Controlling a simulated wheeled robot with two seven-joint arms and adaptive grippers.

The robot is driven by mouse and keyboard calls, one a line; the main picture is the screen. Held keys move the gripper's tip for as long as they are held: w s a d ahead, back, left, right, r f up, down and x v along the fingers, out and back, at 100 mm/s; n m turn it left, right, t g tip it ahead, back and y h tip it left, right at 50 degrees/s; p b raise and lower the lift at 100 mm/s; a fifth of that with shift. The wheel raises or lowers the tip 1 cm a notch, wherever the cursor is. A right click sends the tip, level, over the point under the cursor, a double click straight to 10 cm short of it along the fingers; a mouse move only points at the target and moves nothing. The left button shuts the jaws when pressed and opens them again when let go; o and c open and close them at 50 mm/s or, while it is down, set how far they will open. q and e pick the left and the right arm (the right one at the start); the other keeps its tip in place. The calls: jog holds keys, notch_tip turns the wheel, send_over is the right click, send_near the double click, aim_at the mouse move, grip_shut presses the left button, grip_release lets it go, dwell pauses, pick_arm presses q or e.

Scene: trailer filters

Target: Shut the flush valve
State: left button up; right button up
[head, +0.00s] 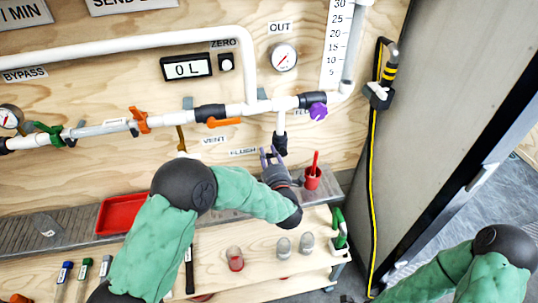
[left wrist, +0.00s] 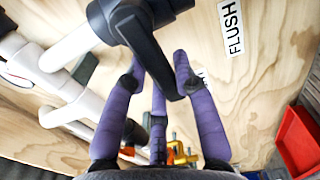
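The flush valve (head: 280,143) is a black fitting on a short white pipe below the main line, beside the FLUSH label (head: 242,152). In the left wrist view its black lever (left wrist: 158,62) comes down from the black valve body (left wrist: 125,18), close to another FLUSH label view (left wrist: 232,28). My left gripper (head: 270,155) is just below the valve. In the left wrist view its purple fingers (left wrist: 160,85) are apart on both sides of the lever's lower end; contact cannot be told. My right gripper is out of view; only my right arm shows.
Orange handles (head: 225,122), a purple knob (head: 318,111) and a gauge (head: 284,57) are nearby on the wooden panel. A yellow-black cable (head: 373,190) hangs at right.

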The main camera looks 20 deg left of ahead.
pick_arm(q)
jog(key=o, duration=0.5)
jog(key=shift+f, duration=0.1)
jog(key=shift+c, duration=0.2)
jog(key=v, duration=1.2)
jog(key=d+f+m+g+h+p, duration=0.1)
jog(key=d+f+m+g+h, duration=0.15)
jog(key=f+m+h, duration=0.55)
jog(key=d+f+m+g+h+p, duration=0.1)
jog(key=f+m+g, duration=0.3)
jog(key=f, duration=0.8)
jog(key=s+d+f+m+g+h, duration=0.1)
jog(key=s+f+m+g, duration=0.1)
jog(key=s, duration=0.4)
jog(key=s+d+f+m+g+h+p, duration=0.1)
jog(key=s+f+m+g+h, duration=0.1)
jog(key=s+f+m, duration=0.3)
jog(key=s+d+f+m+g+h+p, duration=0.1)
jog(key=s+d+f+m+g+h, duration=0.1)
jog(key=s, duration=0.7)
notch_tip(320, 180, down, 2)
jog(key=shift+s+f+m+g, duration=0.2)
jog(key=shift+m+g, duration=0.6)
jog(key=shift+g, duration=0.25)
